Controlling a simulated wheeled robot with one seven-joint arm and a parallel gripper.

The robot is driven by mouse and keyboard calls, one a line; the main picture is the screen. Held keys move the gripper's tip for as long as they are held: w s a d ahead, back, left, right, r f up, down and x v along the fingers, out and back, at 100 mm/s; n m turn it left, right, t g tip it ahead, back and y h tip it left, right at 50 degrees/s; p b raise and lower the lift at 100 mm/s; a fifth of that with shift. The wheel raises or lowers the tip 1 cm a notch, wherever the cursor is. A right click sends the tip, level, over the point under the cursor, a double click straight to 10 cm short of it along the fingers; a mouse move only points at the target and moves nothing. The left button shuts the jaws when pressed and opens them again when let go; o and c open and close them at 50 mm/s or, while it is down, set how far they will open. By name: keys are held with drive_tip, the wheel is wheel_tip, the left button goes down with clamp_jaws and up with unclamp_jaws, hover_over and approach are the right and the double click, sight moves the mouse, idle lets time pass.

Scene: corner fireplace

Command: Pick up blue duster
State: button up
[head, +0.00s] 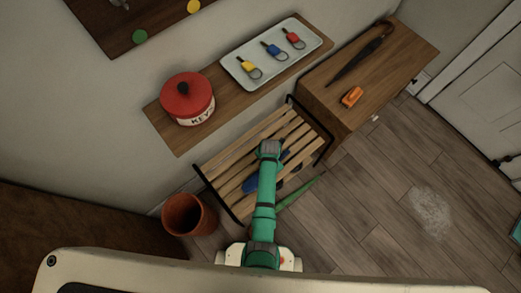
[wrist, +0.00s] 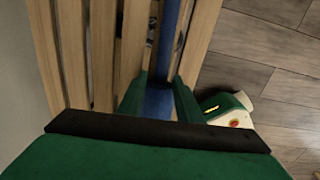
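The blue duster (head: 251,185) lies on the slatted wooden bench (head: 236,158) in the head view, partly hidden under my arm. In the wrist view it shows as a long blue strip (wrist: 168,40) running along the slats and down between my fingers. My gripper (wrist: 160,82) is over the bench, with one green finger on each side of the blue strip. The strip fills most of the gap between the fingertips. Whether the fingers press on it cannot be told. In the head view, my arm hides the fingertips.
A brown pot (head: 188,214) stands left of the bench. A cabinet (head: 322,91) with a dark umbrella (head: 362,55) stands to the right. Open floor lies at right.

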drive_tip(key=c, duration=0.4)
drive_tip(key=shift+o, duration=0.2)
drive_tip(key=shift+r, duration=0.1)
drive_tip(key=shift+r, duration=0.55)
drive_tip(key=s+r, duration=0.1)
drive_tip(key=r, duration=0.1)
drive_tip(key=s+a+r, duration=0.1)
drive_tip(key=s+r, duration=0.2)
drive_tip(key=r, duration=0.2)
drive_tip(key=shift+s+a+r, duration=0.1)
drive_tip(key=shift+s+a, duration=0.1)
drive_tip(key=s+a+r, duration=0.2)
drive_tip(key=s+r, duration=0.2)
drive_tip(key=s, duration=0.4)
drive_tip(key=shift+s+a+r, duration=0.25)
drive_tip(key=shift+s+a, duration=0.15)
drive_tip(key=shift+s, duration=0.15)
drive_tip(key=shift+o, duration=0.8)
